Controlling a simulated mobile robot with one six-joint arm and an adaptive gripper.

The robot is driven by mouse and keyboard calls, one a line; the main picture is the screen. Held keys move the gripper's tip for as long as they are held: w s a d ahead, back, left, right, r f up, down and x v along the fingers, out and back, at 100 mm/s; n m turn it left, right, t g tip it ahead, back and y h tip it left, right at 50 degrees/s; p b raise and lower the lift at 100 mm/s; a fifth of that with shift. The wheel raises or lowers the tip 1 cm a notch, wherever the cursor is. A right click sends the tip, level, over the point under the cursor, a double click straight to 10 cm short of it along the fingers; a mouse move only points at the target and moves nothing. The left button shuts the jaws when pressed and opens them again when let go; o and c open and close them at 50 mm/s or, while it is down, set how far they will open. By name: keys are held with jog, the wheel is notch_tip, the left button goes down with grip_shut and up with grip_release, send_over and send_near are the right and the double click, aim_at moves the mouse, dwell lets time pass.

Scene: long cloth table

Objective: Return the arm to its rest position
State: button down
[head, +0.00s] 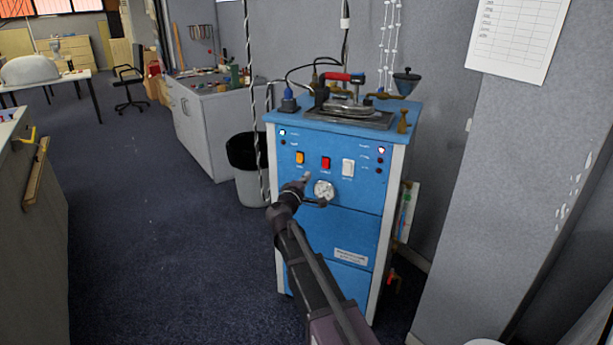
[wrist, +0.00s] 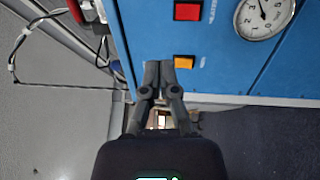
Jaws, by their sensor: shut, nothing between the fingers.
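My arm (head: 322,285) reaches up from the bottom of the head view toward the front of a blue cabinet (head: 345,225). My gripper (head: 305,179) is in front of the panel, below an orange switch (head: 300,157) and left of a round gauge (head: 324,190). In the wrist view, my gripper (wrist: 158,66) has its fingers together with nothing between them. Its tips are beside the orange switch (wrist: 184,62); I cannot tell whether they touch the panel. A red switch (wrist: 187,11) and the gauge (wrist: 264,15) show farther up.
An iron (head: 346,103) stands on the cabinet top among cables. A waste bin (head: 246,170) is left of the cabinet and a grey wall (head: 500,165) right. A workbench (head: 215,125) stands behind. The carpet (head: 150,230) at left is clear.

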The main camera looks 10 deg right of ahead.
jog(key=shift+s+d, duration=0.1)
jog(key=s+d+f+m+g+y, duration=0.1)
jog(key=s+d+f+m+g, duration=0.95)
jog(key=s+f, duration=0.45)
jog(key=s+a+f+m+g+y, duration=0.1)
jog(key=s+f+g+y, duration=0.15)
jog(key=s, duration=0.35)
jog(key=s+a+f+g+y, duration=0.1)
jog(key=s+g+y, duration=0.15)
jog(key=s, duration=0.35)
jog(key=s+a+f+m+g+y, duration=0.1)
jog(key=s+a+f+y, duration=0.1)
jog(key=s+y, duration=0.35)
notch_tip(320, 180, up, 20)
jog(key=s+h+p, duration=0.1)
jog(key=h+p, duration=0.1)
jog(key=p, duration=1.8)
jog(key=shift+d, duration=0.25)
